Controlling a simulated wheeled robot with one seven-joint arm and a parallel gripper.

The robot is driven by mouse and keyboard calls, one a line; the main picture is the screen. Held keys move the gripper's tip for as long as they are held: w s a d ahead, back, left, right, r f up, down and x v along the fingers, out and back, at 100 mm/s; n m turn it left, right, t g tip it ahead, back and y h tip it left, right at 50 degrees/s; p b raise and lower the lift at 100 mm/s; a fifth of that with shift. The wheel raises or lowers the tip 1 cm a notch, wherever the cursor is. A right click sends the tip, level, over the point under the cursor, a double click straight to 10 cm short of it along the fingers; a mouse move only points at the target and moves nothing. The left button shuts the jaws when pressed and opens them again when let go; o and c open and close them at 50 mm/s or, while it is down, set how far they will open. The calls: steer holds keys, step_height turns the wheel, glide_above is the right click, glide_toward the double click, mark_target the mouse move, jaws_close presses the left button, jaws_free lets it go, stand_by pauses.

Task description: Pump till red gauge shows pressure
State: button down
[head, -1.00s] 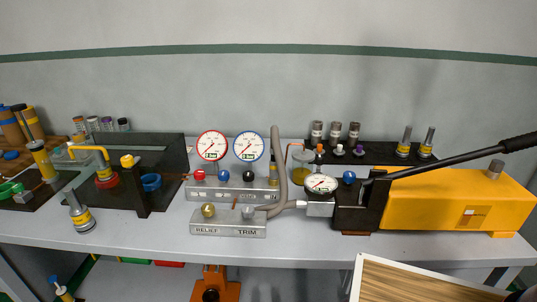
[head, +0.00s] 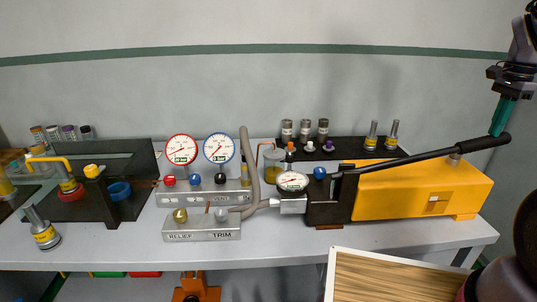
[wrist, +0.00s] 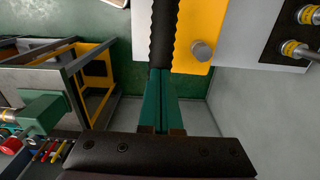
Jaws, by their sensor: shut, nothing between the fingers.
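The yellow hand pump (head: 415,188) stands at the right of the bench with its long black lever (head: 420,158) rising to the right. My gripper (head: 495,133) is shut, its teal fingers pointing down at the lever's grip (head: 482,144) near the end. In the wrist view, the closed fingertips (wrist: 160,72) meet the ribbed grip (wrist: 165,35); whether they press on it I cannot tell. The red-rimmed gauge (head: 181,149) stands left of the blue-rimmed gauge (head: 219,148); its needle is too small to read surely. A small dial (head: 292,181) sits on the pump's outlet.
A grey hose (head: 248,160) links the pump to the manifold with red, blue and black knobs (head: 195,181). The relief and trim block (head: 203,230) is in front. Dark fixtures (head: 110,185) stand at left. A wooden board (head: 390,280) lies in front below the bench.

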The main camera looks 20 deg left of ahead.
mark_target(494, 142)
steer(key=shift+w+d+f, duration=0.1)
steer(key=shift+d+f, duration=0.1)
steer(key=shift+f, duration=0.55)
steer(key=shift+d+f, duration=0.15)
steer(key=shift+f, duration=0.65)
steer(key=shift+w+d+f, duration=0.1)
steer(key=shift+d+f, duration=0.1)
steer(key=shift+f, duration=0.55)
steer(key=shift+s+f, duration=0.1)
steer(key=shift+d+f, duration=0.15)
steer(key=shift+f, duration=2.1)
steer(key=r, duration=0.7)
steer(key=shift+a+r, duration=0.4)
steer(key=r, duration=0.2)
steer(key=a+r, duration=0.1)
steer(key=r, duration=0.2)
steer(key=a+r, duration=0.1)
steer(key=r, duration=0.1)
steer(key=shift+s+r, duration=0.15)
steer(key=shift+s, duration=0.2)
